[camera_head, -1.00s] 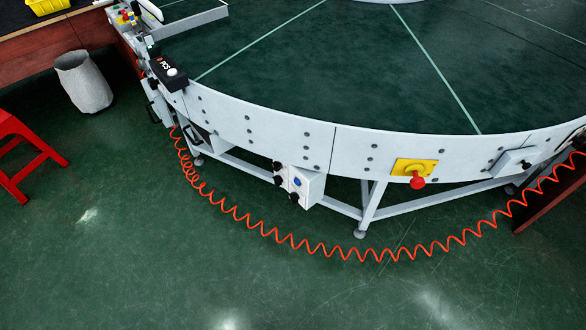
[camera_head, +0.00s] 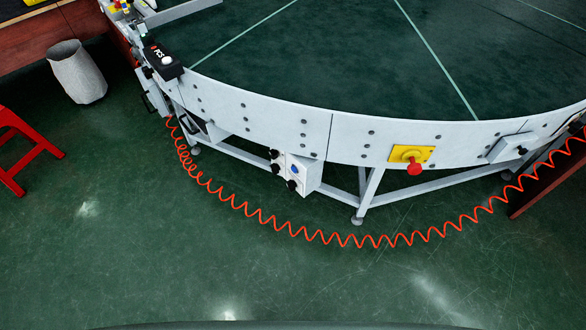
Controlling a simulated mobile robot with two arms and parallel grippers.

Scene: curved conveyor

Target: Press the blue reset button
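The blue reset button (camera_head: 295,169) is a small round blue spot on the front of a white control box (camera_head: 309,175). The box hangs under the conveyor's white side rim, near the middle of the view. Several black knobs or connectors sit on the box around the button. A red emergency-stop knob (camera_head: 414,168) on a yellow plate (camera_head: 398,154) is on the rim to the right. Neither of my grippers is in view.
The curved conveyor (camera_head: 260,118) with its dark green top fills the upper right. An orange coiled cable (camera_head: 290,228) hangs in front of and below the box. A red stool (camera_head: 30,150) and grey bin (camera_head: 77,72) stand at left. The near green floor is clear.

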